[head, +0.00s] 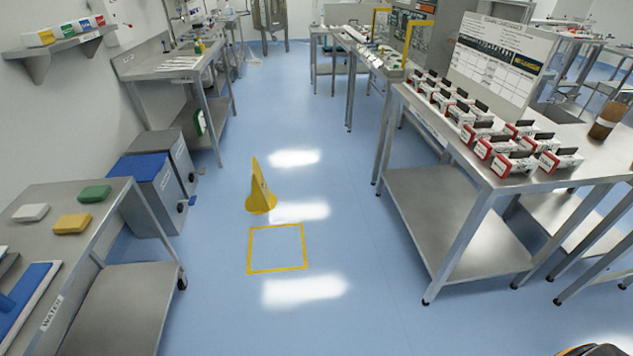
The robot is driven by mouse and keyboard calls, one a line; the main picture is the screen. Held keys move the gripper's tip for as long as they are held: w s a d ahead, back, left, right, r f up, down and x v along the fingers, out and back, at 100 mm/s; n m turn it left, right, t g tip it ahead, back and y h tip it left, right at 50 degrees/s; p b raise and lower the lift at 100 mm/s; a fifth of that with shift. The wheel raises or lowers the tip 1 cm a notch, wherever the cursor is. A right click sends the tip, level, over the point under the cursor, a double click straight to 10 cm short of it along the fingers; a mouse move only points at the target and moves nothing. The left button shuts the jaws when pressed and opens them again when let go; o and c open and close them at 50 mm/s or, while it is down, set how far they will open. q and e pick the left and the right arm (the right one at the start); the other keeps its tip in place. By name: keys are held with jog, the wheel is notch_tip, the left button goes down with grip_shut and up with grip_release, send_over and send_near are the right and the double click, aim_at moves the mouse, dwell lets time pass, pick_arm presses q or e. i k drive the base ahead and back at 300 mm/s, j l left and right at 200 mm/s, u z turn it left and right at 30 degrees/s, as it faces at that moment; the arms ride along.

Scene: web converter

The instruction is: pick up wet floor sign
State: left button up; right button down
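Neither of my grippers can be made out in the head view. A dark and orange shape shows at the bottom right edge, and I cannot tell what it is.
A steel table (60,215) with coloured sponges is at the left, with a blue-lidded bin (140,168) behind it. A long steel bench (450,160) with several red and white boxes stands at the right. The aisle floor (330,225) between them is clear.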

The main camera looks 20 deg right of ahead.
aim_at(260, 193)
jog(key=i, duration=1.35)
jog(key=i+u, duration=0.15)
jog(key=i, duration=1.15)
jog(key=i+l, duration=0.15)
jog(key=i, duration=1.2)
jog(key=j+u, duration=0.05)
jog(key=j, duration=0.05)
